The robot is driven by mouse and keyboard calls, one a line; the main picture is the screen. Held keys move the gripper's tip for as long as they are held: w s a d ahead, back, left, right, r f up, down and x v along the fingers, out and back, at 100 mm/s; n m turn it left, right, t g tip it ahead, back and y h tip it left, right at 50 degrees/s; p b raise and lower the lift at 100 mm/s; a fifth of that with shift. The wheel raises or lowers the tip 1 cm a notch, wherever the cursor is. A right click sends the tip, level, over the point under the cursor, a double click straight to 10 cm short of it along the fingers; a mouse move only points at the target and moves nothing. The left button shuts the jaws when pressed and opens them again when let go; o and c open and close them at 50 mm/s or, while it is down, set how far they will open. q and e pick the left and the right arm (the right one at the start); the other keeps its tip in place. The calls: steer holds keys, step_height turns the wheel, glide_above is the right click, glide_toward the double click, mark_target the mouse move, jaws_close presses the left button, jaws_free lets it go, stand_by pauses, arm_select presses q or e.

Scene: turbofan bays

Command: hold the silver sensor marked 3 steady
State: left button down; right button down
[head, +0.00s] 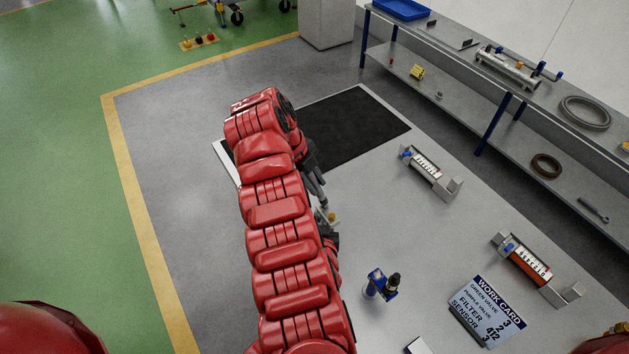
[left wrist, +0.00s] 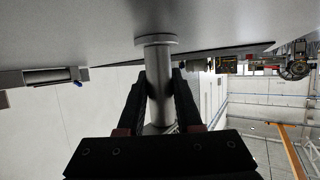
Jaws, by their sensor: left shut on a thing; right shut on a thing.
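In the left wrist view a silver sensor (left wrist: 158,80), a plain cylinder with a wider round flange, is between the fingers of my left gripper (left wrist: 159,98), which is shut on it. The flange end is close to the grey table surface; I cannot tell if it touches. No number shows on the side in view. In the head view my red arm covers much of the work spot.
A blue valve with a dark top (head: 378,285) stands on the table, with a work card (head: 487,311) to its right. Two fixtures (head: 431,172) (head: 534,268) stand along the table's right side. A black mat (head: 360,125) lies at the far end. A shelf bench (head: 470,65) stands beyond.

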steer(key=shift+f, duration=0.7)
stand_by(0.9)
steer(key=shift+d, duration=0.1)
steer(key=shift+w+d, duration=0.2)
steer(key=shift+w, duration=0.05)
steer(key=shift+s+a, duration=0.55)
steer(key=shift+a, duration=0.1)
steer(key=shift+d, duration=0.1)
steer(key=shift+s+d+f, duration=0.1)
steer(key=shift+d, duration=0.45)
